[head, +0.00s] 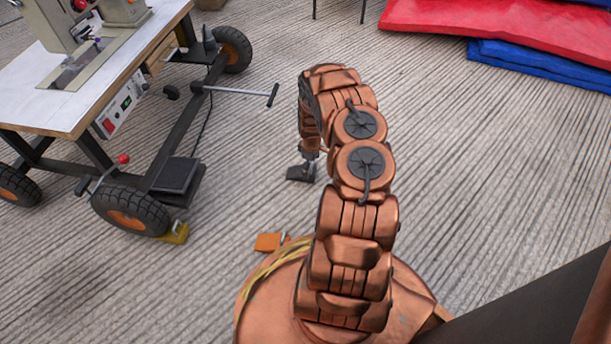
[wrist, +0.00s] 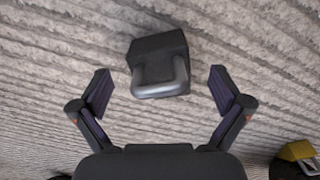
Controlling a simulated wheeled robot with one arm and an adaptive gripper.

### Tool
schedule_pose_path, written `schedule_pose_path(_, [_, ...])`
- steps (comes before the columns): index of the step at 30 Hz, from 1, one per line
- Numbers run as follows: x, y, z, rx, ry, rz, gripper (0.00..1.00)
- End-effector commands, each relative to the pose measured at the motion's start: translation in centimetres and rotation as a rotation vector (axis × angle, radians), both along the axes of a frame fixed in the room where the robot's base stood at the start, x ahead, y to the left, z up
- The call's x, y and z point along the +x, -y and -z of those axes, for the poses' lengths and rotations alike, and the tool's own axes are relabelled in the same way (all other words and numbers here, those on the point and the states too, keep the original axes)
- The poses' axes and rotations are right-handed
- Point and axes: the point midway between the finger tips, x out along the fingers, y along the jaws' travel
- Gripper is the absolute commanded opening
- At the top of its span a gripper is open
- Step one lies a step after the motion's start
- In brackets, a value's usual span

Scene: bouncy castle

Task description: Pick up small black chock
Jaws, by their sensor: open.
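The small black chock (wrist: 158,52) lies on the ribbed floor in the wrist view, a dark block with a grey rounded handle on its near side. In the head view a small dark shape at the arm's end (head: 301,173) appears to be the chock, partly merged with my gripper. My gripper (wrist: 162,88) is open, its two fingers spread to the left and right of the chock. The fingertips are apart from it, and the chock sits slightly beyond them. Nothing is held.
A wheeled cart (head: 120,140) carrying a sewing machine stands at the left, with a yellow chock (head: 174,234) by its wheel. An orange block (head: 268,242) lies near my base. Red (head: 480,20) and blue (head: 540,62) mats lie at the back right.

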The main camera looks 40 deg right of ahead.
Motion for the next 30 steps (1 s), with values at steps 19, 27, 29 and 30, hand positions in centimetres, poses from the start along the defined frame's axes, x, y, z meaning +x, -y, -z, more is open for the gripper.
schedule_pose_path(19, [-0.03, 0.08, 2.12, 0.0, 0.0, 0.001, 0.76])
schedule_pose_path(27, [-0.03, 0.09, 2.12, 0.0, 0.0, 0.001, 0.48])
schedule_pose_path(29, [-0.03, 0.09, 2.12, 0.0, 0.0, 0.001, 0.42])
schedule_pose_path(30, [-0.03, 0.09, 2.13, 0.0, 0.0, 0.001, 0.38])
